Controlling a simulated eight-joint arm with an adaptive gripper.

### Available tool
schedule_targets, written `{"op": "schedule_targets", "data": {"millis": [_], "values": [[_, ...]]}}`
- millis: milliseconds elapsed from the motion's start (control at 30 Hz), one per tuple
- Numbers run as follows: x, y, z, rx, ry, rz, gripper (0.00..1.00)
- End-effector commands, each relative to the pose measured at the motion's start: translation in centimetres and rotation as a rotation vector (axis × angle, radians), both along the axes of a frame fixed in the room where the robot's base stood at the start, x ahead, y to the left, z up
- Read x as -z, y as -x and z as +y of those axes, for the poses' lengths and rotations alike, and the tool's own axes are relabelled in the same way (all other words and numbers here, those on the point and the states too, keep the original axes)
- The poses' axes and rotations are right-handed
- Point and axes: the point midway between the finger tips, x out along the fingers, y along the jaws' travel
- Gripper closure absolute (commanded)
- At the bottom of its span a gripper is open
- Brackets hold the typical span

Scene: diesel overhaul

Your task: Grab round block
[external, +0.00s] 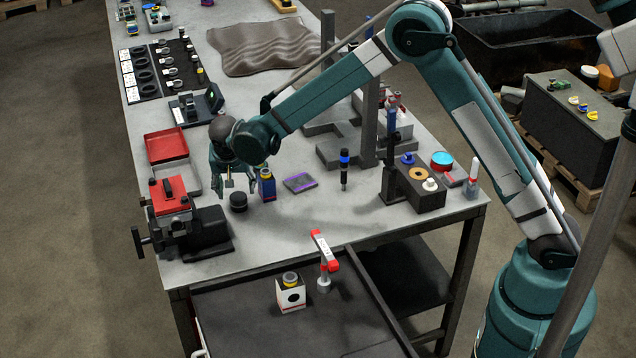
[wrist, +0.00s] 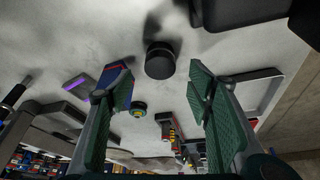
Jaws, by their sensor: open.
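The round block looks to be the short black cylinder (external: 238,202) standing upright on the grey workbench (external: 300,225) near its front left. It also shows in the wrist view (wrist: 160,63), at top centre, beyond and between my fingertips. My gripper (external: 234,183) is open and empty, just above and behind the cylinder in the external view. The cylinder appears apart from both fingers. The exact height of my fingertips above the bench is hard to tell.
A blue box with a yellow top (external: 267,187) stands close right of the cylinder. A black vise (external: 198,232) and red block (external: 170,196) are left. Red (external: 166,147) and grey (external: 185,176) trays lie behind left. A purple-edged pad (external: 300,183) lies right.

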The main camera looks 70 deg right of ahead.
Motion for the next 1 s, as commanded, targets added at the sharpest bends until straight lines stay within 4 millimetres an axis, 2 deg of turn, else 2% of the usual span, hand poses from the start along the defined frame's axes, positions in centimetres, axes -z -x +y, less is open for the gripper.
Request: {"op": "schedule_targets", "data": {"millis": [200,733,1000], "values": [[1.4,-0.3,-0.6,0.001,0.000,0.000,0.49],[2.0,-0.3,-0.7,0.000,0.000,0.000,0.49],[4.2,-0.7,-1.5,0.000,0.000,0.000,0.49]]}}
